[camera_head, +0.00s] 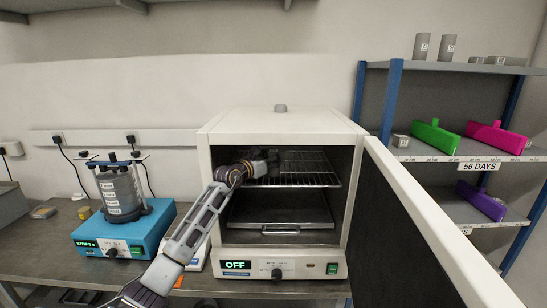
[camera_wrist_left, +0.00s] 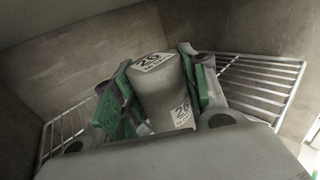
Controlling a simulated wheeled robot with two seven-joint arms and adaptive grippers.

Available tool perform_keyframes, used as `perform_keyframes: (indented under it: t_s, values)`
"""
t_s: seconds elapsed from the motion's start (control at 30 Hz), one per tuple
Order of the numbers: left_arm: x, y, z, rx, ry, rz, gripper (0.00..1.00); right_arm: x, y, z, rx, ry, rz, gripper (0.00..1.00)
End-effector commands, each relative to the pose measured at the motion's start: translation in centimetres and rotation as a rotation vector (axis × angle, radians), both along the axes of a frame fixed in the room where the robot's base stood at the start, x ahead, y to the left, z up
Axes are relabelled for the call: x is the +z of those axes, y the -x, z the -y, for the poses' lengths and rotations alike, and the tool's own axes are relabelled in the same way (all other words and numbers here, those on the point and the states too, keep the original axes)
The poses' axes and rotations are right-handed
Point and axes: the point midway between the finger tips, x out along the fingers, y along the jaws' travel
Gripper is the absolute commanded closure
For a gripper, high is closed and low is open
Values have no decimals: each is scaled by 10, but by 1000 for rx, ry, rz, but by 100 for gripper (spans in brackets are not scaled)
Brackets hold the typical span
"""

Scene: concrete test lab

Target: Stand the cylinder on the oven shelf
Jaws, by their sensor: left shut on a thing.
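My left arm reaches from the bottom of the head view into the open oven (camera_head: 281,115). My left gripper (camera_head: 270,163) is inside the oven at the left part of the upper wire shelf (camera_head: 308,170). In the left wrist view my left gripper (camera_wrist_left: 165,95) has its green-padded fingers shut on a grey concrete cylinder (camera_wrist_left: 160,97) with white labels reading 26. The wire shelf (camera_wrist_left: 262,88) shows behind and to both sides of the cylinder. I cannot tell whether the cylinder's base touches the shelf. In the head view the cylinder is not clearly distinguishable. My right gripper is not in view.
The oven door (camera_head: 405,220) stands wide open to the right. A lower tray (camera_head: 281,218) sits inside the oven. A blue machine (camera_head: 122,231) stands left on the bench. A rack (camera_head: 465,159) with coloured moulds and grey cylinders stands right. The right part of the wire shelf is clear.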

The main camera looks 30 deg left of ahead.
Motion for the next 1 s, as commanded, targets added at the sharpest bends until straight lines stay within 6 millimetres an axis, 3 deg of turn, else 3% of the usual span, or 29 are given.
perform_keyframes:
  t_s: [0.2,0.5,0.53,0.6,0.7,1.0]
  values:
    - [2,0,0,1,0,5,96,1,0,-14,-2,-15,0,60]
    - [-1,0,0,1,0,5,96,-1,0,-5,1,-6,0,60]
    - [-3,0,0,0,0,2,53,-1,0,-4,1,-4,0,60]
    - [-3,0,0,0,0,2,44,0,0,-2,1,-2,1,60]
    - [-3,0,0,0,0,1,35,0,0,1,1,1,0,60]
    - [-2,0,0,0,0,2,35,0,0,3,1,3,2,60]
